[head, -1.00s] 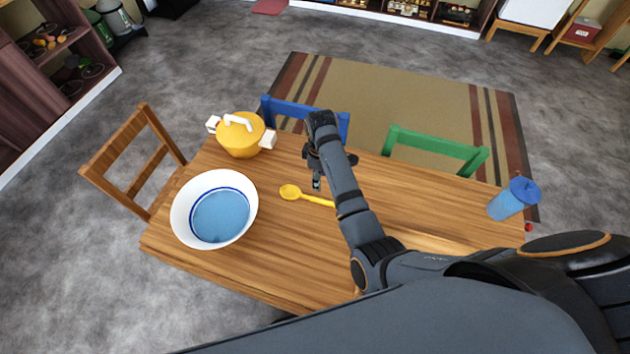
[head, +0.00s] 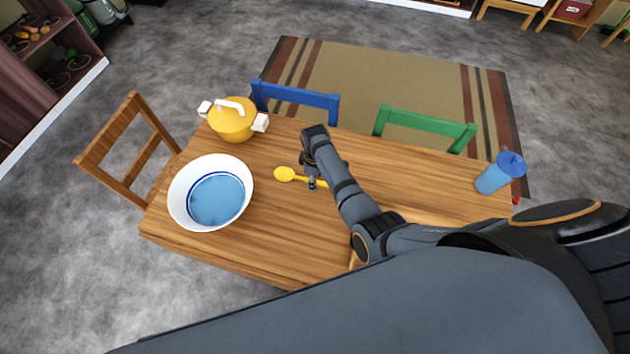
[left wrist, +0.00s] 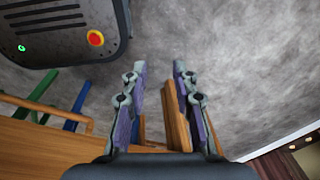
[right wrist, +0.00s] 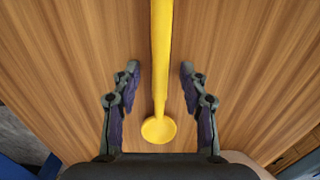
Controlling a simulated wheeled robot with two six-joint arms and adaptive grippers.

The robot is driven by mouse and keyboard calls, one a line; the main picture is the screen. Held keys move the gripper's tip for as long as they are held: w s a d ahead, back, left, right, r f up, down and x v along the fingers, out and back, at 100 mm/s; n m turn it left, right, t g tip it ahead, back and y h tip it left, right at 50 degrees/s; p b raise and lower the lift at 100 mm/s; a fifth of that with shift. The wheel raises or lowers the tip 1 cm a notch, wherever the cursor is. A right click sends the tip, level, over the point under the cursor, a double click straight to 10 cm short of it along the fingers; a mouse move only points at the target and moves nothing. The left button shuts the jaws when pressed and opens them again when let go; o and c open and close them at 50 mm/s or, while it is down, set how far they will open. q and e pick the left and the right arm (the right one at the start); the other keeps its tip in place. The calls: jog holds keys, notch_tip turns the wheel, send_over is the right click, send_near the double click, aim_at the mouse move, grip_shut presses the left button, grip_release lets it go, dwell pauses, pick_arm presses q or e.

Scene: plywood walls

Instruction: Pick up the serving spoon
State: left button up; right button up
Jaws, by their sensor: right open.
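The yellow serving spoon (head: 286,174) lies on the wooden table (head: 270,240), right of the white bowl. My right gripper (head: 312,183) is over the spoon in the head view, and my right arm hides the far part of the handle. In the right wrist view the spoon (right wrist: 160,100) runs lengthwise between the two fingers of the right gripper (right wrist: 160,82), which are open with a gap on each side. My left gripper (left wrist: 159,85) shows in the left wrist view with its fingers apart and nothing between them.
A white bowl with a blue inside (head: 178,190) and a yellow pot (head: 232,122) stand at the table's left. A blue chair (head: 300,97), a green chair (head: 430,123) and a wooden chair (head: 130,150) surround the table.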

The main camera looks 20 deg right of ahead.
grip_shut()
jog(key=shift+r, duration=0.15)
